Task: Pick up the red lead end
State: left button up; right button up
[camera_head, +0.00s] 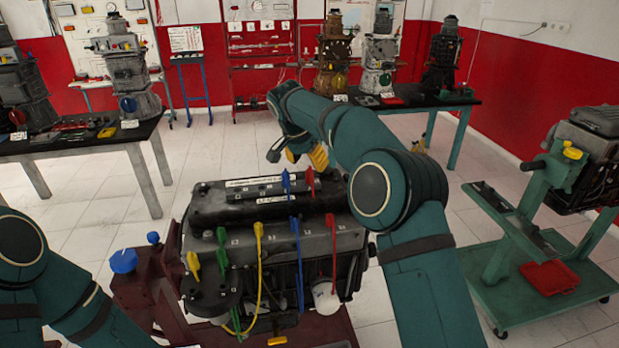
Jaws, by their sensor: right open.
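The red lead has one upper end (310,181) standing at the back right of the engine's top cover. A second red end (331,221) sits at the engine's near edge, with its red cable hanging down the front. My right gripper (297,157) is open, just above and behind the engine's back edge, close to the upper red end. It is partly hidden by my own forearm, and I see no lead between its fingers. My left arm comes in at the lower left; its gripper is out of the picture.
The engine (205,242) stands on a dark red stand (130,290). Blue (286,181), yellow (258,232) and green (222,238) lead ends stand close by on it. A green trolley (470,270) is at the right, and a table (60,145) at the left.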

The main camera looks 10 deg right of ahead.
aim_at(308, 171)
jog(key=shift+a+x, duration=0.15)
jog(key=shift+x, duration=1.25)
jog(key=shift+a+x, duration=0.15)
jog(key=shift+x, duration=1.25)
grip_shut()
